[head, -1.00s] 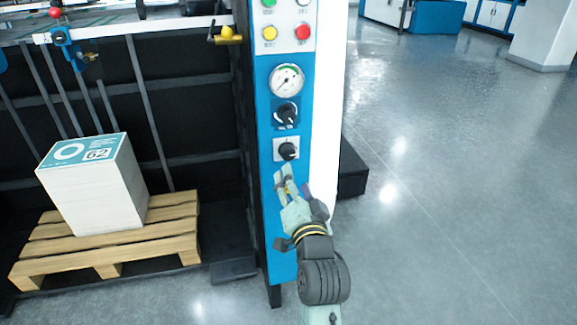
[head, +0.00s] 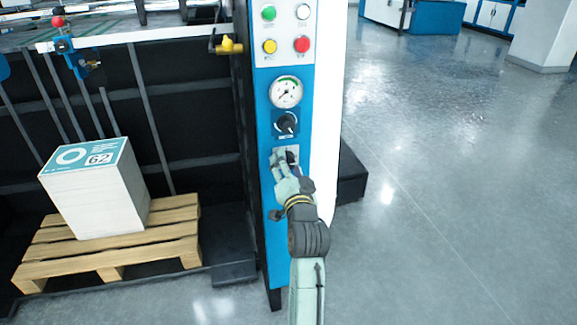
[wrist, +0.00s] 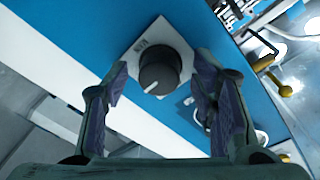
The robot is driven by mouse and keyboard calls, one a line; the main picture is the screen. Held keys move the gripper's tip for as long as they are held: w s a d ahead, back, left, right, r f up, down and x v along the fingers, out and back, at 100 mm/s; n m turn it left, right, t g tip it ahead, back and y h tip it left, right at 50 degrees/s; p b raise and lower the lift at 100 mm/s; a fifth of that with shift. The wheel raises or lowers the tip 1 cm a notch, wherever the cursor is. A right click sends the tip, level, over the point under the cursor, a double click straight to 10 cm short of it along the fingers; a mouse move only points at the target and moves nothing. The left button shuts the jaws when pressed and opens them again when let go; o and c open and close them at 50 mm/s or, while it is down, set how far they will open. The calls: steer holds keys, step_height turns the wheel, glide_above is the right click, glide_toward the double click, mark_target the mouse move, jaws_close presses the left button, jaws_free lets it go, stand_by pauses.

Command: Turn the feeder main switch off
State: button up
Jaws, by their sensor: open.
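The lower black rotary knob (wrist: 160,74) sits on a light square plate (wrist: 176,42) on the blue panel, with small lettering too unclear to read. A white pointer line on the knob points down and slightly left in the wrist view. My gripper (head: 284,158) is in front of this knob and hides most of it in the head view. In the wrist view the open fingers stand on either side of the knob, with visible gaps; I see no contact.
Above are another black knob (head: 286,123), a round gauge (head: 286,92) and several coloured buttons, including a red one (head: 302,44). A paper stack (head: 95,195) stands on a wooden pallet (head: 110,262) at left. The floor at right is open.

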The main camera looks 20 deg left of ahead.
steer(key=c, duration=1.1)
steer(key=shift+c, duration=0.2)
steer(key=shift+f+n, duration=0.1)
steer(key=shift+n, duration=0.3)
steer(key=n+y+b, duration=0.1)
steer(key=n+b, duration=0.5)
steer(key=n, duration=0.3)
steer(key=n+b, duration=0.6)
steer(key=n, duration=0.3)
steer(key=shift+w+d+f+y+b, duration=0.1)
steer(key=shift+d+y+b, duration=0.1)
steer(key=shift+y+b, duration=0.2)
